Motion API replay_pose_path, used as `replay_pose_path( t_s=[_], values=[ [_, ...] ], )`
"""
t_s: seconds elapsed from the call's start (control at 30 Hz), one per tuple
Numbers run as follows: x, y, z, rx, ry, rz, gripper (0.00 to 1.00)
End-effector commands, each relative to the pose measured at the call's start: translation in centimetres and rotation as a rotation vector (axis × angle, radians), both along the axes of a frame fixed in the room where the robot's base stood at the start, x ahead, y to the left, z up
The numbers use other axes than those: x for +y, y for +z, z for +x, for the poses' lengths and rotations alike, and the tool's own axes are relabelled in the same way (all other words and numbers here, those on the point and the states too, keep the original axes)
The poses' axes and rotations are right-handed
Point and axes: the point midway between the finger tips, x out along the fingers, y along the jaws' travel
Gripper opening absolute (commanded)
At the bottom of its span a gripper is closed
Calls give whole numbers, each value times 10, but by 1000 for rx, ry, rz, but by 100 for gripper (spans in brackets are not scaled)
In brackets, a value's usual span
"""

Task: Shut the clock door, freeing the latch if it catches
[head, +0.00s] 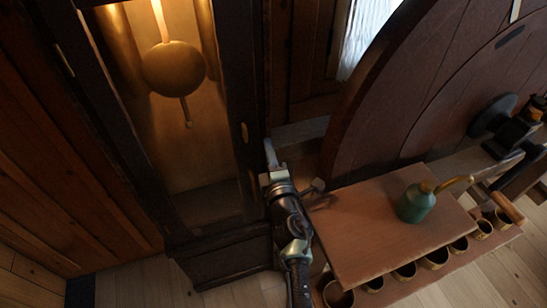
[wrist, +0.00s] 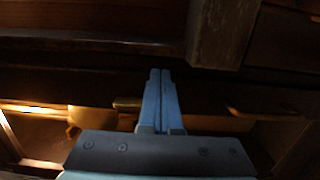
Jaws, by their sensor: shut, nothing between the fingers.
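The tall clock case (head: 215,262) stands at the left in the head view, dark wood with a lit interior. A round brass pendulum bob (head: 174,69) hangs inside. I cannot tell whether the door is fully shut or whether the latch catches. The bob (wrist: 85,118) also shows there.
A wooden bench (head: 365,225) at the right holds a green oil can (head: 416,203) with a long spout. Several small cups (head: 436,257) line the shelf below. A large dark wheel (head: 385,95) rises behind. Bare floor (head: 135,287) lies in front of the clock.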

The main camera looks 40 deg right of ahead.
Motion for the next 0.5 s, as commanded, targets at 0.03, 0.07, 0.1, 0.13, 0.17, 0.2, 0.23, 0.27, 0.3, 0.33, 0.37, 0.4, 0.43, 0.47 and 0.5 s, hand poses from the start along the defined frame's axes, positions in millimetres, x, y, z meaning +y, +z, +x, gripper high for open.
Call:
replay_pose_path(
  t_s=[0.03,0.07,0.1,0.13,0.17,0.2,0.23,0.27,0.3,0.33,0.37,0.4,0.43,0.47,0.5],
  values=[
    [4,1,-11,3,-1,1,0],
    [6,1,-16,3,-2,1,0],
    [9,1,-23,3,-2,1,0],
    [11,1,-28,3,-2,1,0],
    [14,1,-33,3,-2,1,0],
    [17,1,-40,3,-2,1,0],
    [19,1,-45,2,-1,1,0],
    [21,0,-50,2,-1,1,0],
    [24,0,-56,1,-1,2,0],
    [25,1,-60,1,-1,2,0],
    [27,1,-64,2,-1,1,0],
    [29,0,-69,2,-1,1,0],
    [31,0,-72,1,-1,0,0],
    [32,0,-76,1,-1,0,0],
    [34,0,-79,1,-1,0,0]
  ],
)
